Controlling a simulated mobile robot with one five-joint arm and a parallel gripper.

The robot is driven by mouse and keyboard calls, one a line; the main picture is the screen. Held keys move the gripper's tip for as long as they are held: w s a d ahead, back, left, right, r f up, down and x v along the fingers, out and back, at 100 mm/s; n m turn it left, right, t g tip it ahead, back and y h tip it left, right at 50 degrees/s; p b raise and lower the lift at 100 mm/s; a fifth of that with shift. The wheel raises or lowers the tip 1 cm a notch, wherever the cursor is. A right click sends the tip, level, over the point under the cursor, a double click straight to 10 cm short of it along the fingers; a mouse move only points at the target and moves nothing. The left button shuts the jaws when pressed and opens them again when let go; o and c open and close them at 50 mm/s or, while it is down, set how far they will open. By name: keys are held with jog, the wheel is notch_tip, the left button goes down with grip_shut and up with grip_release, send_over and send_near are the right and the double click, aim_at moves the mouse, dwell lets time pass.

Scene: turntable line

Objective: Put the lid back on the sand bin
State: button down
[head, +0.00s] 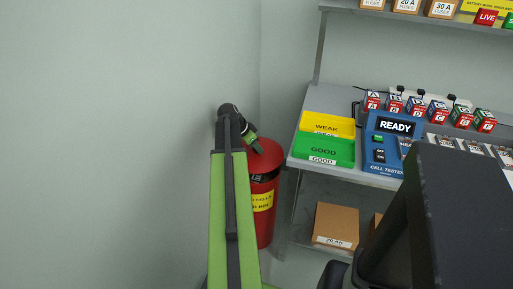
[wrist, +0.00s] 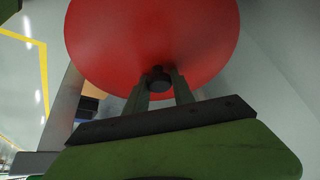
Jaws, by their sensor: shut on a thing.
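The red sand bin (head: 264,220) stands on the floor in the corner, with a yellow label on its front. The round red lid (head: 268,158) is at the top of the bin in the head view, partly hidden by my arm. The lid also fills the top of the wrist view (wrist: 150,35), with its dark knob (wrist: 158,84) between my fingers. My gripper (wrist: 160,88) is shut on that knob; it also shows in the head view (head: 257,148). A dark band shows just below the lid. I cannot tell whether the lid touches the rim.
A grey workbench (head: 300,150) stands right of the bin, with a yellow tray (head: 328,122), a green tray (head: 325,152) and a blue cell tester (head: 384,160). A cardboard box (head: 336,225) sits on its lower shelf. Bare walls lie left and behind.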

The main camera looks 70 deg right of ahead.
aim_at(255, 153)
jog(key=shift+f+b, duration=2.2)
jog(key=shift+f, duration=0.35)
jog(key=shift+f, duration=0.15)
jog(key=c, duration=1)
grip_release()
jog(key=shift+o, duration=0.5)
jog(key=o, duration=0.4)
